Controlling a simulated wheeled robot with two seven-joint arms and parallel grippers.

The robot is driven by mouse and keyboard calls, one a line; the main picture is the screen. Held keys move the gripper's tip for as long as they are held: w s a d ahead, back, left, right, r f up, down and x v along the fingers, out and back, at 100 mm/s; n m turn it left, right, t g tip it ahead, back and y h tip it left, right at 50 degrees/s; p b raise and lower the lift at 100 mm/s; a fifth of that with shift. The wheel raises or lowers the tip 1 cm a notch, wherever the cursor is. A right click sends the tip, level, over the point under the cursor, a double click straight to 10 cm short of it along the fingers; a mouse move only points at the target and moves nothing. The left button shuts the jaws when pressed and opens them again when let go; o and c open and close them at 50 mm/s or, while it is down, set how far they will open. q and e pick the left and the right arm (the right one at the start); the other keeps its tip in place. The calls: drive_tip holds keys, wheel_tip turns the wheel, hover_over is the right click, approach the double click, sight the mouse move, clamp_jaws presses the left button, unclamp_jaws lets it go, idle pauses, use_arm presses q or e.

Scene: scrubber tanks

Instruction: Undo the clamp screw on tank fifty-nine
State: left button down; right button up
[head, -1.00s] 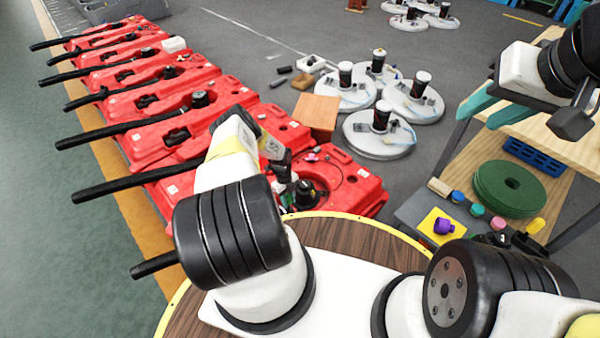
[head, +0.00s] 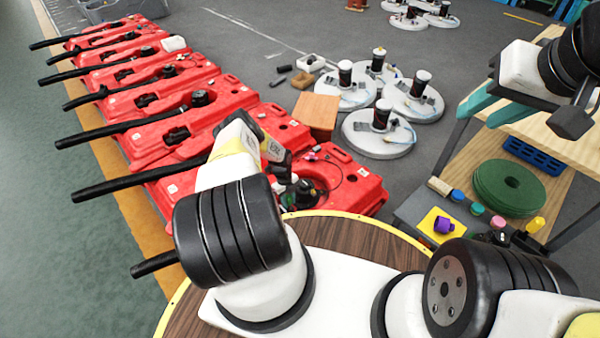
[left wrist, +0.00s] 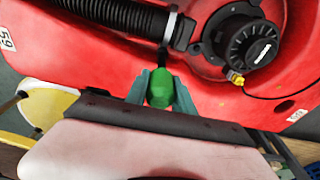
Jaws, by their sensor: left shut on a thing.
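Tank fifty-nine (left wrist: 60,50) is red and carries a "59" label at the left of the left wrist view. A black ribbed hose (left wrist: 115,14) meets it beside a round black cap (left wrist: 250,45). My left gripper (left wrist: 158,88) is shut on a green handle (left wrist: 160,88), with a finger on each side. A thin dark shaft runs from the handle toward the hose end. The clamp screw itself is too small to make out. In the head view the left gripper (head: 280,172) is over the nearest tank (head: 345,180), partly hidden by my arm. My right gripper (head: 476,114) is open and empty.
More red tanks (head: 205,110) with black hoses stand in a row toward the upper left. A brown box (head: 318,112) and white round scrubber heads (head: 375,146) lie beyond. A wooden table (head: 555,125) and green pads (head: 508,188) are at the right.

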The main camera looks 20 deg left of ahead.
use_arm(q)
drive_tip(key=shift+f, duration=0.3)
idle(0.5)
drive_tip(key=n, duration=0.6)
drive_tip(key=shift+w+t, duration=0.1)
drive_tip(key=shift+t, duration=0.3)
drive_tip(key=n, duration=0.4)
drive_tip(key=shift+t, duration=0.4)
